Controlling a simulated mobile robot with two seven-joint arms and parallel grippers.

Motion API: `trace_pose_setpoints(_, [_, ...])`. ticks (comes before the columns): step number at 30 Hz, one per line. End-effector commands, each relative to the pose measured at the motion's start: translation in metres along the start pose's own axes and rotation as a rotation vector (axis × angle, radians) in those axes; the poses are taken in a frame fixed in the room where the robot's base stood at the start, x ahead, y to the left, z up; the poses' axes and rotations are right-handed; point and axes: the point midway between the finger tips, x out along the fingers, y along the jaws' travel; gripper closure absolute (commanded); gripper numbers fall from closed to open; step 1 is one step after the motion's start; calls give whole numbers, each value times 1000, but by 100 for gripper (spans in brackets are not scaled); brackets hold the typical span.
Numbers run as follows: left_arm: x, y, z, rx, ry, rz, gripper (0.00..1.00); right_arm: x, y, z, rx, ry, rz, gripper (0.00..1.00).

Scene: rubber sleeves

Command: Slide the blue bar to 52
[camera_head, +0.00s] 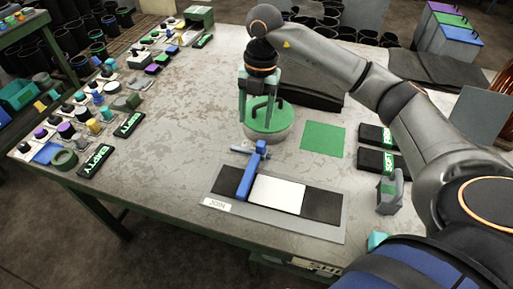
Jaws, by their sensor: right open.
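The blue bar (251,172) lies across a grey panel (221,186) at the table's front, beside the left edge of a white plate (277,192). A small blue-grey crosspiece shows at its far end. I cannot read any scale or the number 52. My right gripper (259,108) points down, open, over a round green-topped base (268,124) behind the blue bar. It is apart from the bar. A dark piece shows between its fingers; I cannot tell whether they touch it. My left gripper is out of view.
A green square (323,138) and dark labelled trays (377,161) lie to the right. A grey upright piece (391,192) stands near the right front. Many small parts and black EMPTY trays (96,160) line the left. The table's left middle is clear.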

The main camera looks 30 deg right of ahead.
Motion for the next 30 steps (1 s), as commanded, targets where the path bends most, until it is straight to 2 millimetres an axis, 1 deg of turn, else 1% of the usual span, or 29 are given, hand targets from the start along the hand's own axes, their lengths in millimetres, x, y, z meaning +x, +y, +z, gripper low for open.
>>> trace_pose_setpoints(1, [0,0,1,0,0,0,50,-4,-5,10,18,-42,-27,38])
trace_pose_setpoints(3, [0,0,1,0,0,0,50,-7,-10,17,34,-76,-51,38])
trace_pose_setpoints(5, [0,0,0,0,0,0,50,-6,-12,20,41,-88,-61,38])
trace_pose_setpoints(7, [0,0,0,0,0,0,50,1,-13,21,42,-89,-63,38])
trace_pose_setpoints(11, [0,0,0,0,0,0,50,22,-15,22,40,-86,-63,38])
trace_pose_setpoints(18, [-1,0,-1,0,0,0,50,72,-17,26,39,-85,-62,38])
trace_pose_setpoints(21, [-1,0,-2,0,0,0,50,89,-17,27,38,-84,-60,38])
trace_pose_setpoints(25, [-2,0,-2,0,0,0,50,105,-18,29,39,-85,-58,38])
trace_pose_setpoints(30, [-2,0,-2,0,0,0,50,115,-19,30,38,-86,-58,38])
